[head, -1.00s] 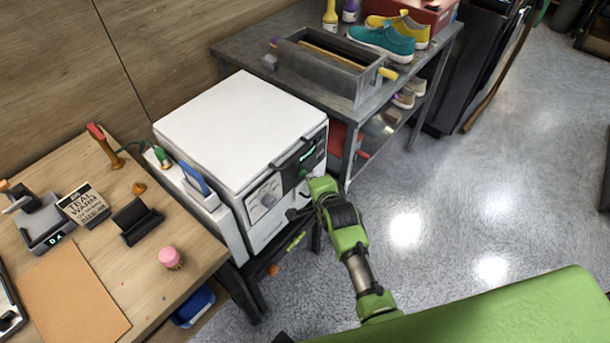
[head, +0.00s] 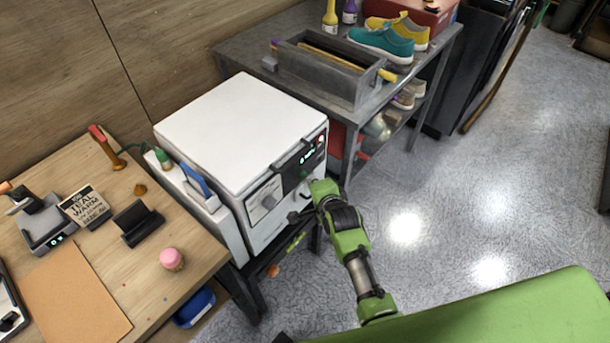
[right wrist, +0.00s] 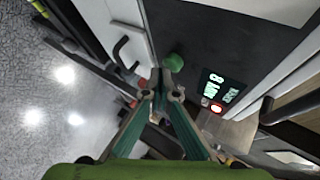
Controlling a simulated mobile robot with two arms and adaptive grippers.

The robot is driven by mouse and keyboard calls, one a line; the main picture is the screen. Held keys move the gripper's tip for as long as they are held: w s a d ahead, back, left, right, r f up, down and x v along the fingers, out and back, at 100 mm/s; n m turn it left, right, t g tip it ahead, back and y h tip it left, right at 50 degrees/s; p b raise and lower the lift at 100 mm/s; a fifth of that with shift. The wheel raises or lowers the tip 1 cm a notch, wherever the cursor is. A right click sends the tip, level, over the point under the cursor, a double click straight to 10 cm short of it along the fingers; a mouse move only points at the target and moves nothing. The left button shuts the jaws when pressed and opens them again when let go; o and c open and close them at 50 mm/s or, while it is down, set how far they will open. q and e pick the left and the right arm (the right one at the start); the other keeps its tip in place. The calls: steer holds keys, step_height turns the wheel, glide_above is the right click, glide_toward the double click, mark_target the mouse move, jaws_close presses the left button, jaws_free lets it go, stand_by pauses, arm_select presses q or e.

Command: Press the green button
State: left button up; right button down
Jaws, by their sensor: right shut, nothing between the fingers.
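The green button (right wrist: 174,62) is a round knob on the dark control panel of a white box-shaped machine (head: 240,130). It also shows small in the head view (head: 304,174). My right gripper (right wrist: 168,90) is shut and empty, its fingertips right by the button in the right wrist view; I cannot tell whether they touch it. In the head view my right gripper (head: 309,188) is at the machine's front, partly hidden by its own green wrist. A lit display (right wrist: 212,88) and a glowing red light (right wrist: 216,108) are beside the button. My left gripper is not in view.
A wooden table (head: 160,300) with a pink item (head: 171,259) and a black stand (head: 138,222) is at the left. A grey metal table (head: 240,50) behind the machine holds a toolbox (head: 325,75) and teal and yellow shoes. The floor at right is clear.

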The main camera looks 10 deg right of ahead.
steer(key=shift+s+d, duration=0.25)
steer(key=shift+s, duration=0.1)
steer(key=s+d+p, duration=0.1)
steer(key=s, duration=0.1)
steer(key=s+d+p, duration=0.2)
stand_by(0.4)
stand_by(0.7)
